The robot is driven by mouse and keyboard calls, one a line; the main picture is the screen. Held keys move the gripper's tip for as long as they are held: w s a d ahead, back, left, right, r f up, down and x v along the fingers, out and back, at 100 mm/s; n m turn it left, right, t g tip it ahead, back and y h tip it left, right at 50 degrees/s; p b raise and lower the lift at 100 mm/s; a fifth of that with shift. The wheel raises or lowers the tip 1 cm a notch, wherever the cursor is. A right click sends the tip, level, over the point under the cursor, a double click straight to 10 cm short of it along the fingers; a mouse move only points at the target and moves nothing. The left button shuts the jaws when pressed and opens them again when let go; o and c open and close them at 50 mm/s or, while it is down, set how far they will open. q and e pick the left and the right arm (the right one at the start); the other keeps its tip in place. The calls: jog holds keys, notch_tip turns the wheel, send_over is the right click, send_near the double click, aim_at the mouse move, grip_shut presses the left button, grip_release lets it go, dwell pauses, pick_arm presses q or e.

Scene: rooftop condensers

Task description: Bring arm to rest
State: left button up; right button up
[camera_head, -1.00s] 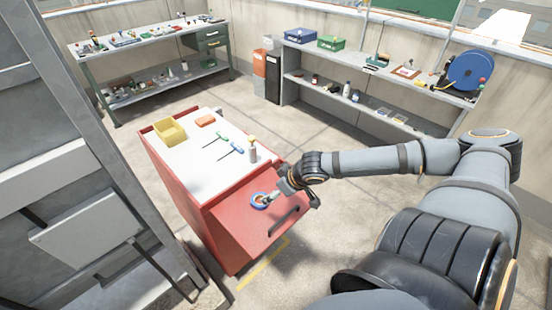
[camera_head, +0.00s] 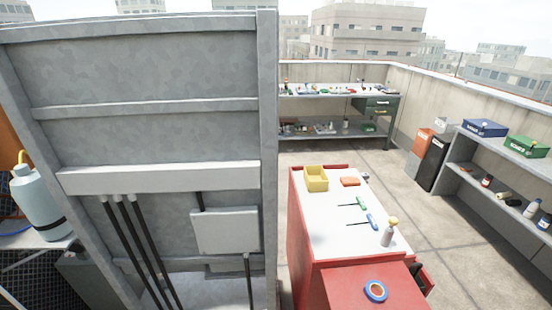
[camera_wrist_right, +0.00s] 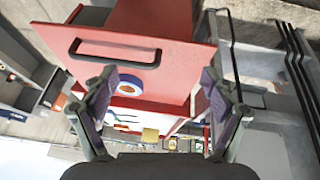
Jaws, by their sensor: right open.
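My right gripper (camera_wrist_right: 160,88) is open in the right wrist view, its two fingers spread with nothing between them that I can see held. Beyond the fingers are a red panel with a black handle (camera_wrist_right: 115,53) and a blue tape roll (camera_wrist_right: 130,85). In the head view the blue tape roll (camera_head: 376,291) lies on the lower red surface of the red cart (camera_head: 345,283). A dark part at the cart's right edge is too small to identify. My left gripper is in neither view.
The cart's white top holds a yellow bin (camera_head: 316,179), an orange block (camera_head: 350,182), green and blue hex keys and a bottle (camera_head: 388,235). A tall grey metal unit (camera_head: 150,75) stands close on the left. A workbench (camera_head: 335,91) and shelves (camera_head: 510,150) line the wall.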

jog(key=s+d+f+m+g, duration=0.1)
jog(key=s+f, duration=0.3)
jog(key=f, duration=1.1)
jog(key=s+f+g, duration=0.2)
jog(key=s+f, duration=0.1)
jog(key=f, duration=1.2)
jog(key=s+d+f, duration=0.1)
jog(key=s+f, duration=1.2)
jog(key=s, duration=0.4)
jog(key=shift+g+b, duration=0.3)
jog(key=shift+g, duration=0.1)
jog(key=shift+s, duration=0.1)
